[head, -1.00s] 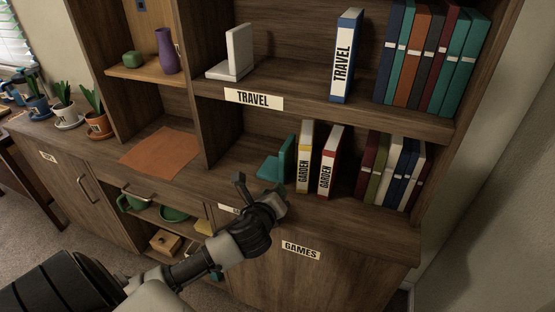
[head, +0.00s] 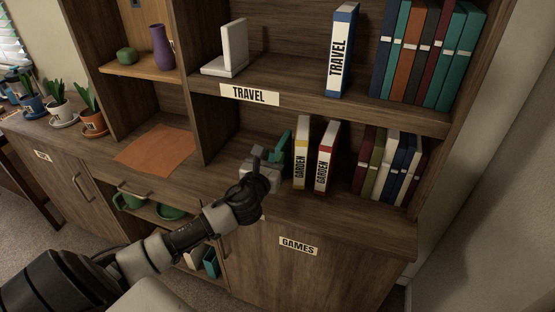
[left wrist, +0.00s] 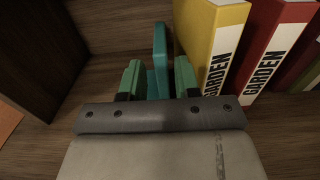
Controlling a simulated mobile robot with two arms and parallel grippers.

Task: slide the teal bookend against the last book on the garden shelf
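The teal bookend (head: 285,147) stands on the garden shelf, left of a yellow-spined GARDEN book (head: 301,153). In the head view my left gripper (head: 262,163) covers its base. In the left wrist view the bookend's upright (left wrist: 160,55) stands between my two spread fingers (left wrist: 158,82), with room beside it, so the gripper looks open around it. The yellow book also shows there (left wrist: 209,40), just right of the right finger. A red-spined GARDEN book (head: 324,157) stands right of the yellow one. My right gripper is not in view.
More books (head: 390,165) stand farther right on the garden shelf. The upper shelf holds a white bookend (head: 235,48) and a blue-and-white TRAVEL book (head: 342,50). A divider (head: 200,110) and an orange mat (head: 157,149) lie to the left.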

